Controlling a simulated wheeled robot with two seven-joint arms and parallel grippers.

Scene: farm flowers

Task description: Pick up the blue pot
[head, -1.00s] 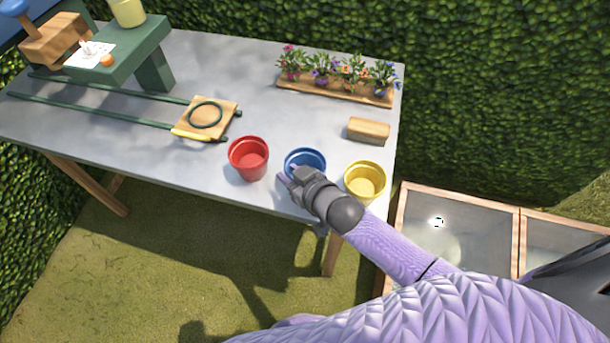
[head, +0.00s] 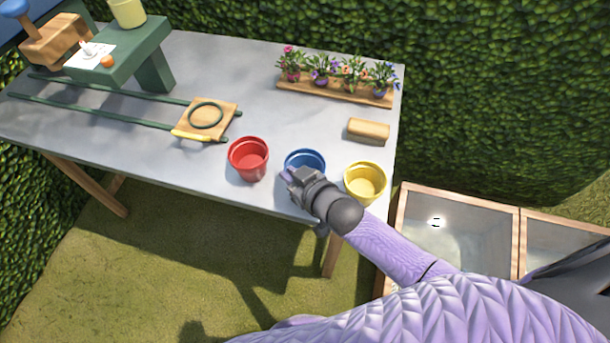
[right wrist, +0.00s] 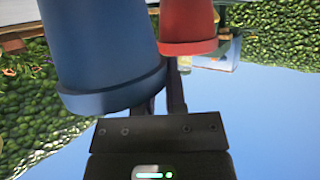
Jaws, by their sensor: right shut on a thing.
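The blue pot (head: 304,160) stands upright near the front edge of the grey table, between the red pot (head: 249,158) and the yellow pot (head: 365,182). My right gripper (head: 291,178) is at the near side of the blue pot and is shut on its wall; the gripper hides the pot's lower front in the head view. In the right wrist view the blue pot (right wrist: 100,45) appears upside down, its rim close against the fingers (right wrist: 160,100), with the red pot (right wrist: 187,22) behind. My left gripper is not in view.
A small wooden block (head: 368,130) lies behind the yellow pot. A wooden tray (head: 335,93) with several small flowers is at the back right. A wooden board with a ring (head: 206,117) sits on green rails at left. The table centre is clear.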

